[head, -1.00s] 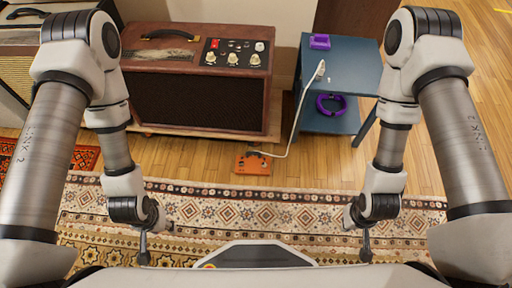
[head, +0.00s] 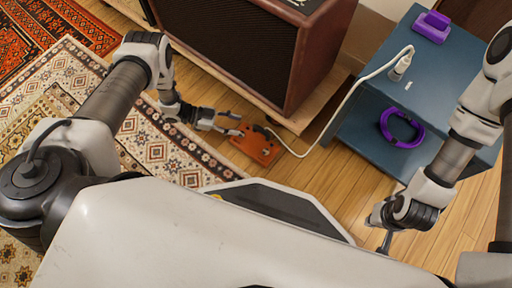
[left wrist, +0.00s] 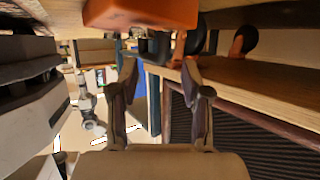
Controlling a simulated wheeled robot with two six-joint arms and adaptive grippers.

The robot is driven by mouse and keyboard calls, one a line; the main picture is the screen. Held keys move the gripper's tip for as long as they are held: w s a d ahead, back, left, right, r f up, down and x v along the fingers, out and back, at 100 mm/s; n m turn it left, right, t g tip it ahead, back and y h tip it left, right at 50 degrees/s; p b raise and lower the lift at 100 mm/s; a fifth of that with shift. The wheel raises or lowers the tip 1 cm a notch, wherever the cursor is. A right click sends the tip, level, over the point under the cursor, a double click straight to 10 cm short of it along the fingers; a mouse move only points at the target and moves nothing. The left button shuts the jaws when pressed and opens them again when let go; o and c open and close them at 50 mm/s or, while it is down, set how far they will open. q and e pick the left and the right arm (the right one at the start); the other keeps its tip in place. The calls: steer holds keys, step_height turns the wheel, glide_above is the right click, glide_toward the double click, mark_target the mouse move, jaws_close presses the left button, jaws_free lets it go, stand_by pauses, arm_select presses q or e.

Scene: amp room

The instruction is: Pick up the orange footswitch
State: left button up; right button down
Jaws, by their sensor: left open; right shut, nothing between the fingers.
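The orange footswitch (head: 255,148) lies on the wooden floor just past the rug's edge, with a white cable plugged into its side. My left gripper (head: 238,123) is open close to the footswitch, its fingers at the upper left side of it. In the left wrist view the footswitch (left wrist: 140,12) shows at the top edge, partly cut off, beyond the open, empty fingers (left wrist: 158,76). I cannot tell whether a finger touches it. My right gripper (head: 386,243) is shut and empty, low at the right, away from the footswitch.
A brown amplifier (head: 235,45) on a wooden board stands behind the footswitch. The cable (head: 335,108) runs up to a white plug. A patterned rug (head: 165,145) lies left.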

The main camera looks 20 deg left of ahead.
mark_target(252, 130)
arm_select(q)
steer(key=b+x, duration=0.3)
steer(key=x, duration=0.3)
steer(key=shift+w+d+f, duration=0.15)
steer(key=shift+f, duration=0.05)
steer(key=shift+w+d, duration=0.1)
steer(key=shift+d, duration=0.15)
steer(key=shift+r, duration=0.15)
steer(key=shift+c, duration=0.4)
jaws_close()
